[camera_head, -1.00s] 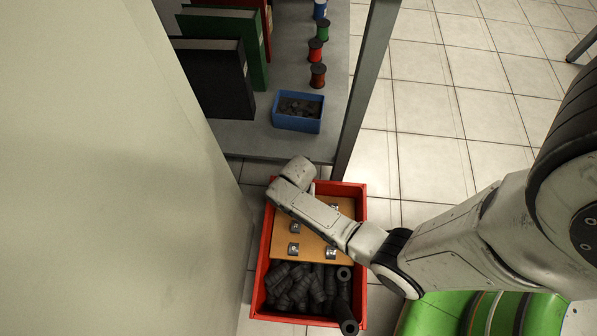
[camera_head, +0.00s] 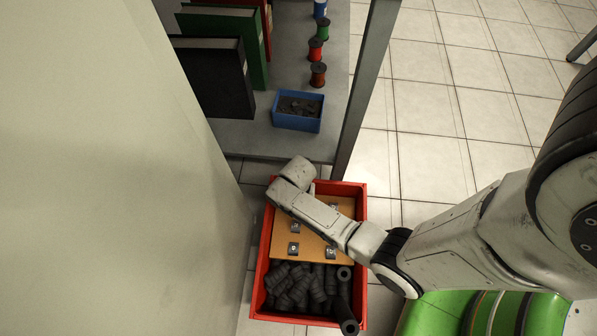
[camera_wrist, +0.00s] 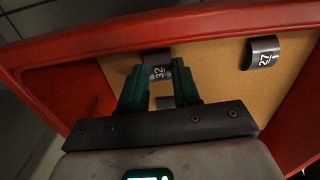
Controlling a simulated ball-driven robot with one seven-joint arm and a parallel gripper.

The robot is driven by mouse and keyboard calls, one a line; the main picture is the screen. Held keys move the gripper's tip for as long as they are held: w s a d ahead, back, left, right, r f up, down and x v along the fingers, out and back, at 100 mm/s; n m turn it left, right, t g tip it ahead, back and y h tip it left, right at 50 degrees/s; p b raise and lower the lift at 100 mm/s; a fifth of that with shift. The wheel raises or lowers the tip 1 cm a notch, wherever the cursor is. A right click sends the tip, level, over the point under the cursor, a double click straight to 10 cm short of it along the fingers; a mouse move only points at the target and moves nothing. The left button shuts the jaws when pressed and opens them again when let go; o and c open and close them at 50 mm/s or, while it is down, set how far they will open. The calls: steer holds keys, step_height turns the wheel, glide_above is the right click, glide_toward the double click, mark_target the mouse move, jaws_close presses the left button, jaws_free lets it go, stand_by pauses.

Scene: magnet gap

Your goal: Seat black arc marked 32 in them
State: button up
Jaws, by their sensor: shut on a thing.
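In the wrist view, the black arc marked 32 (camera_wrist: 157,67) sits between the two green fingertips of my gripper (camera_wrist: 158,82). The fingers are shut on its sides, and its number faces the camera. It is over the tan board (camera_wrist: 222,85) near the red wall; whether it touches the board I cannot tell. A second dark arc, its number looking like 27 (camera_wrist: 263,53), lies on the board to the right, apart from my gripper. In the head view my arm hides the gripper and the held arc.
The red crate (camera_head: 361,200) holds the board, which carries several small dark arcs, with a heap of black ribbed cylinders (camera_head: 300,285) in front. A pale wall stands close on the left. A shelf with a blue bin (camera_head: 297,123), binders and spools is behind.

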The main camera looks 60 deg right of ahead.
steer(key=shift+r+p, duration=2.5)
steer(key=shift+p, duration=0.05)
